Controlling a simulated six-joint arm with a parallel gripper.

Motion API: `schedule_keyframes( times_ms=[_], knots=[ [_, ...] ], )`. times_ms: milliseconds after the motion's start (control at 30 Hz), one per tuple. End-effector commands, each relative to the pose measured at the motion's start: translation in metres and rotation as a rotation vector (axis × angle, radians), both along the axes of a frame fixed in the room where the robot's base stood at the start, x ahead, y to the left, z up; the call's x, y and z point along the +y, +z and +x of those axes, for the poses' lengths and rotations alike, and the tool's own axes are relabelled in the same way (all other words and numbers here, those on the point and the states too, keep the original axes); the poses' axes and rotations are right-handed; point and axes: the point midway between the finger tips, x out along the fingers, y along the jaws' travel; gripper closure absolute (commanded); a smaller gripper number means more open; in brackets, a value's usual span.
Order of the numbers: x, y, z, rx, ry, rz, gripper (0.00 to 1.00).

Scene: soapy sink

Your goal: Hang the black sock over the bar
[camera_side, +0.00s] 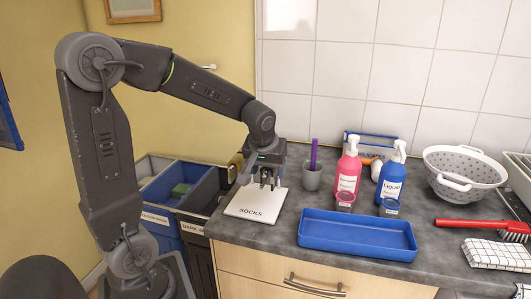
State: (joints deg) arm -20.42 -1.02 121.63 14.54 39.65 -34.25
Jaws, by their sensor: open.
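My gripper (268,186) is open just above a white mat marked SOCKS (255,207), near its far edge. I cannot make out a black sock; the dark fingers cover part of the mat. A short light bar (209,67) sticks out from the yellow wall behind my arm, but I cannot tell whether it is the task's bar.
Blue and dark bins (195,222) stand left of the counter. A grey cup (312,178), pink bottle (347,178), blue bottle (391,175) and blue tray (357,234) are right of the mat. A colander (464,170), red-handled brush (480,226) and checked cloth (497,254) lie farther right.

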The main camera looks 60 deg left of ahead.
Motion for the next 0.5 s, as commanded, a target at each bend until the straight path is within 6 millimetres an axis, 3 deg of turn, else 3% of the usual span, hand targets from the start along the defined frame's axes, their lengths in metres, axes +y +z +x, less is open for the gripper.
schedule_keyframes(
  times_ms=[500],
  knots=[
    [-0.029,0.098,-0.028,-0.005,-0.001,0.001,0.33]
  ],
)
